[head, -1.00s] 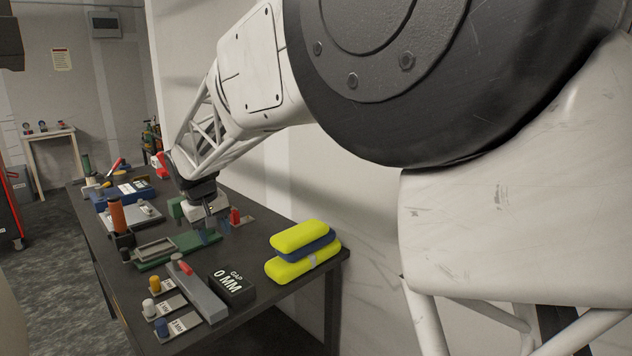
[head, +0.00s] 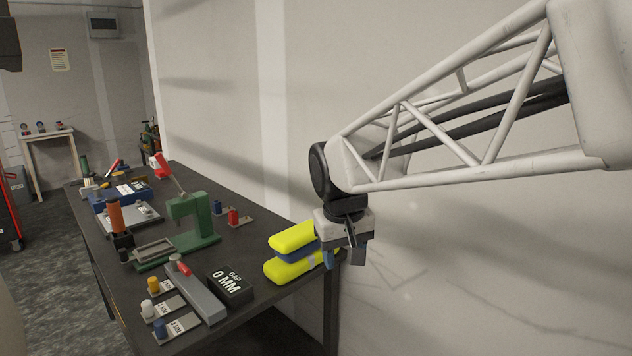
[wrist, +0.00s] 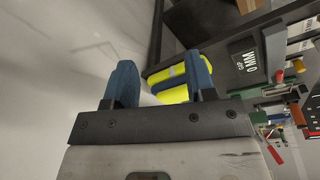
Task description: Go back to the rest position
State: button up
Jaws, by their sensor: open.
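My gripper (head: 345,258) hangs at the right end of the dark bench, beside and in front of the yellow and blue padded stack (head: 290,262). Its blue fingers are apart with nothing between them. In the wrist view my gripper (wrist: 155,85) also shows spread blue fingers, with the yellow stack (wrist: 172,93) behind and between them. My gripper covers the right end of the stack in the head view, and I cannot tell whether they touch.
The dark bench (head: 265,243) carries a green press (head: 194,218), a black "GAP 0 MM" block (head: 228,286), a grey bar fixture (head: 197,292) and several small coloured pegs. A pale wall (head: 450,260) stands behind. Open space lies right of the bench.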

jog(key=s+d+f+m, duration=0.1)
jog(key=s+d+f, duration=0.2)
jog(key=s+d, duration=0.3)
jog(key=s+d+f+m, duration=0.2)
jog(key=s+d, duration=0.5)
jog(key=s, duration=0.8)
jog(key=shift+d+f+m+t, duration=0.3)
jog(key=shift+f+t, duration=0.1)
jog(key=shift+f, duration=0.3)
jog(key=shift+w, duration=0.1)
dwell(0.6)
